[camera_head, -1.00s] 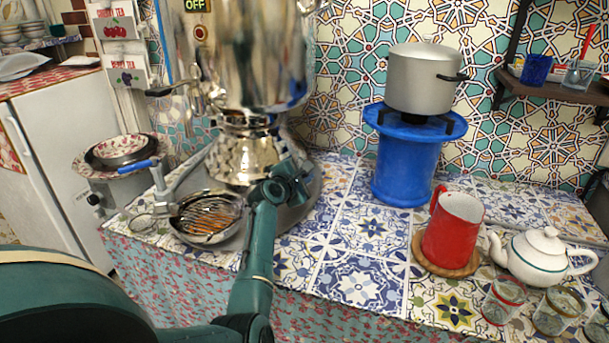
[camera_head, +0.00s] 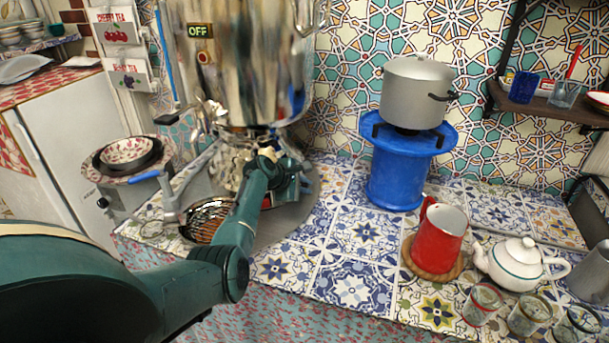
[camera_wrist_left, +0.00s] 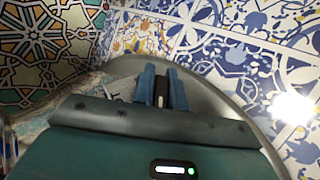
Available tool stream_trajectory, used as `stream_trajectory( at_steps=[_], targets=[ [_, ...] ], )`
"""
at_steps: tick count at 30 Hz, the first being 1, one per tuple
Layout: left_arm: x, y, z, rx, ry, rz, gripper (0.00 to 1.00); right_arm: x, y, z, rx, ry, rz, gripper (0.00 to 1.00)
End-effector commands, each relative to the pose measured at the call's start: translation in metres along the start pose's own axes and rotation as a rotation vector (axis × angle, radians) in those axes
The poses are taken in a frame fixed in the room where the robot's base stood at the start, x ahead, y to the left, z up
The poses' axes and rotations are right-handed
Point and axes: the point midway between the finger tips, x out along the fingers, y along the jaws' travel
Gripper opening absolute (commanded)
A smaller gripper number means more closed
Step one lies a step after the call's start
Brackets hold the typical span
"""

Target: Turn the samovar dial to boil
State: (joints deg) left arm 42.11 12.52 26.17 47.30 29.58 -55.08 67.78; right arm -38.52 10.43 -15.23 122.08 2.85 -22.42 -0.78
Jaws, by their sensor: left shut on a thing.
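The large shiny metal samovar (camera_head: 240,80) stands at the back left of the tiled counter, and the sign on it reads OFF (camera_head: 200,31). My left gripper (camera_head: 292,178) is low at the samovar's base, over the round grey tray. In the left wrist view, the blue fingers of my left gripper (camera_wrist_left: 162,90) are shut on a small dark and white piece, seemingly the samovar dial (camera_wrist_left: 161,94). The dial's pointer and markings cannot be made out. My right gripper is not in view.
A blue stand (camera_head: 396,172) with a grey pot (camera_head: 415,95) is right of the samovar. A red mug (camera_head: 440,240), white teapot (camera_head: 518,263) and several glasses stand at the right. The middle tiles are clear.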

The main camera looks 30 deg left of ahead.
Motion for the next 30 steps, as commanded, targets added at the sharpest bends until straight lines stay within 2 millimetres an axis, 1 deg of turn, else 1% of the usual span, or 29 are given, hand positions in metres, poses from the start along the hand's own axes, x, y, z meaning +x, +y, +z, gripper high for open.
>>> stream_trajectory(
  at_steps=[1,12,21,30],
  targets=[
    [-0.003,0.001,-0.005,0.015,0.01,-0.039,0.0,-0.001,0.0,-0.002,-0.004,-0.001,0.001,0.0],
    [0.0,-0.007,-0.007,0.108,0.011,-0.261,0.0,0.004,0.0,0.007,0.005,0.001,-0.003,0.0],
    [-0.002,-0.008,-0.007,0.139,0.013,-0.334,0.0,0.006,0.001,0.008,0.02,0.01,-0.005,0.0],
    [-0.002,-0.008,-0.007,0.143,0.014,-0.342,0.0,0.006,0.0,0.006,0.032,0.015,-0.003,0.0]
  ],
)
